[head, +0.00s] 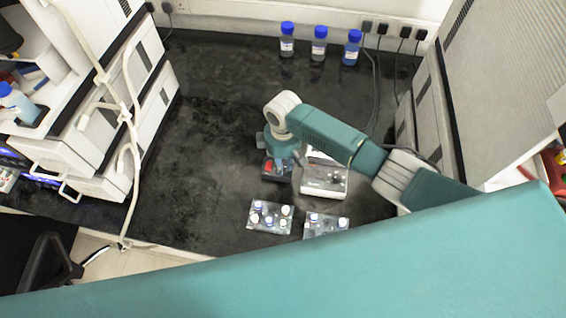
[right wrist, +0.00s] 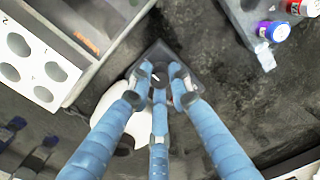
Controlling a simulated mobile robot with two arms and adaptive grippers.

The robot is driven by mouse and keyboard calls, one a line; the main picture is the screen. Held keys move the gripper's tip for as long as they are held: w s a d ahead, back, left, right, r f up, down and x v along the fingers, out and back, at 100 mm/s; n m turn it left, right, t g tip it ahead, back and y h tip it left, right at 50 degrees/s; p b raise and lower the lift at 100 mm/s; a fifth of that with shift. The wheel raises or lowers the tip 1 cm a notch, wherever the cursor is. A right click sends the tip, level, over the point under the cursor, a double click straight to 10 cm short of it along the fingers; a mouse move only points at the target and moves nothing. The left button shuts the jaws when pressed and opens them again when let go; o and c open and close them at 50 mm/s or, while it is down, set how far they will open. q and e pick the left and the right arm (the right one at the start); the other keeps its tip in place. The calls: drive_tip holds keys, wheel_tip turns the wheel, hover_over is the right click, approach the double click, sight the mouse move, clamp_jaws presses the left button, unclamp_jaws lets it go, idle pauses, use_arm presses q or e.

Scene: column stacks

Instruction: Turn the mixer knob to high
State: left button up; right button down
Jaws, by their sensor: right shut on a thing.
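The mixer (head: 270,178) is a small dark box with a red spot, standing on the black bench under my right wrist in the head view. In the right wrist view its dark square housing (right wrist: 166,55) lies beyond my fingertips. My right gripper (head: 279,164) points down at it. In the right wrist view the blue fingers of my right gripper (right wrist: 160,82) are closed together around a small dark knob (right wrist: 157,76) with a white mark. The fingers hide most of the knob, so its setting cannot be read. My left gripper is not in view.
A white instrument (head: 325,183) stands close right of the mixer. Two vial trays (head: 256,226) (head: 313,234) lie nearer the front edge. Three blue-capped bottles (head: 319,46) stand at the back. White equipment stacks (head: 88,150) flank the bench. The bench's left middle is clear.

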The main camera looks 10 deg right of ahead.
sight(284, 166)
drive_tip(key=shift+w, duration=0.1)
drive_tip(key=c, duration=1.6)
unclamp_jaws()
wheel_tip(284, 166, up, 12)
drive_tip(key=shift+d+r, duration=0.1)
